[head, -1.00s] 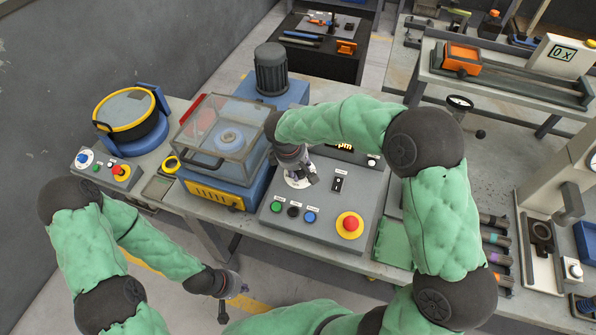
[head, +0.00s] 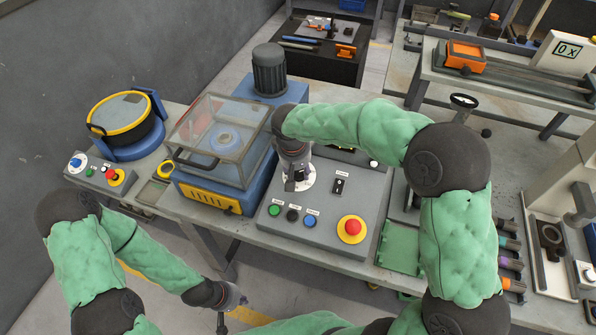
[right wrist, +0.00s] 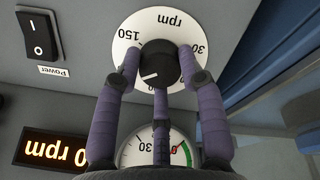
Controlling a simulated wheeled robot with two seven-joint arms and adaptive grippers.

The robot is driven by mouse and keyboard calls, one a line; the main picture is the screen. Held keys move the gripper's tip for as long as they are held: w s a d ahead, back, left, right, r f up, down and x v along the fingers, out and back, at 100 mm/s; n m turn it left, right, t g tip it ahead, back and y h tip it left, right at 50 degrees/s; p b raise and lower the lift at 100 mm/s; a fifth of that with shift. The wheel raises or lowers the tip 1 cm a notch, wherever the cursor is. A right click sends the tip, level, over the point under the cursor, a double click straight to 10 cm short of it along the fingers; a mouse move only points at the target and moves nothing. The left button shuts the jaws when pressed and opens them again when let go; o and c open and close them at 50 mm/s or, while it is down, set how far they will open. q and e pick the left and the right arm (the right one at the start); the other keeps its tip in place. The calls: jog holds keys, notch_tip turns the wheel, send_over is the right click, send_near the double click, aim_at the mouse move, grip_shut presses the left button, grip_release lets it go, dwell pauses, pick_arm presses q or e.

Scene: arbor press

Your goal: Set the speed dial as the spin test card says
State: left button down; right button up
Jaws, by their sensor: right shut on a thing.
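The speed dial is a black knob (right wrist: 158,68) on a round white rpm scale (right wrist: 126,52) marked 30 and 150, seen upside down in the right wrist view. My right gripper (right wrist: 158,62) has its purple-grey fingers closed around the knob. A white pointer line shows on the knob. In the head view my right gripper (head: 296,182) covers most of the white dial plate (head: 309,172) on the grey control panel (head: 330,222). My left gripper (head: 228,308) hangs low in front of the bench; its finger opening is unclear. I cannot make out a spin test card.
The panel has a power switch (right wrist: 37,35), an orange rpm display (right wrist: 50,149), a round gauge (right wrist: 158,146) and a red emergency button (head: 352,228). A clear-lidded blue spin machine (head: 215,150) stands left of the panel. A green sheet (head: 400,248) lies to its right.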

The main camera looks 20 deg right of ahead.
jog(key=shift+m, duration=0.3)
jog(key=o, duration=1.1)
jog(key=shift+o, duration=0.2)
jog(key=v, duration=1.2)
